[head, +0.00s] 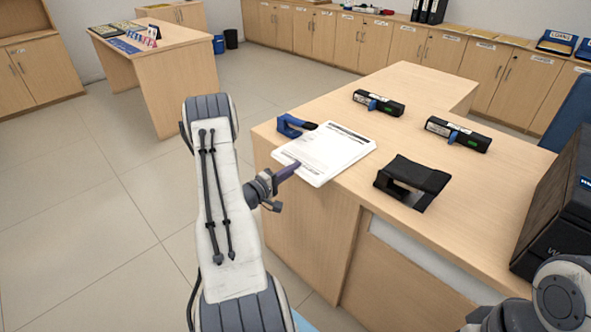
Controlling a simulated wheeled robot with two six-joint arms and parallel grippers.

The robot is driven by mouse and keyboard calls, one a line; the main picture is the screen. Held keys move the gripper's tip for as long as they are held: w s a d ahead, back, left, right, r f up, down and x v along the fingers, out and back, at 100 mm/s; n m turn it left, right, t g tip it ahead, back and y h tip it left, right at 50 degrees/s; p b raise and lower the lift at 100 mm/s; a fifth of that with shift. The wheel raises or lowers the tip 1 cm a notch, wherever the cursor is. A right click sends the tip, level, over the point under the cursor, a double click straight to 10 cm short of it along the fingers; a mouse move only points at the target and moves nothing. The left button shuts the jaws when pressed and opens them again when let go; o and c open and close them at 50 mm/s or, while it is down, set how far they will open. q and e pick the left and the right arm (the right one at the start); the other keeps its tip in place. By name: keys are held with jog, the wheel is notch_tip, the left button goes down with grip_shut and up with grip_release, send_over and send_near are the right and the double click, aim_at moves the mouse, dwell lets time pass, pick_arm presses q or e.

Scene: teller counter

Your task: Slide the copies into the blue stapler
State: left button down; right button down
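The copies (330,150) are a white printed stack lying flat at the near left corner of the wooden counter, with their near edge at the counter's edge. The blue stapler (289,126) stands just beyond their far left corner; whether the sheets are inside its mouth is not clear. My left gripper (292,170) is at the middle of the copies' near edge, with a finger lying over the sheets. It appears shut on them; the lower finger is hidden. My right arm shows only at the bottom right, and its gripper is not in view.
A black stand-like device (412,182) sits right of the copies. Two black devices with blue and green parts, one left (378,103) and one right (458,134), lie farther back. A black box (560,205) stands at the right. The counter (385,150) is clear between them.

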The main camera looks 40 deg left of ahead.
dwell(0.4)
pick_arm(q)
jog(key=c, duration=1)
grip_release()
jog(key=s, duration=1)
jog(key=shift+s+a, duration=0.25)
jog(key=shift+a, duration=0.2)
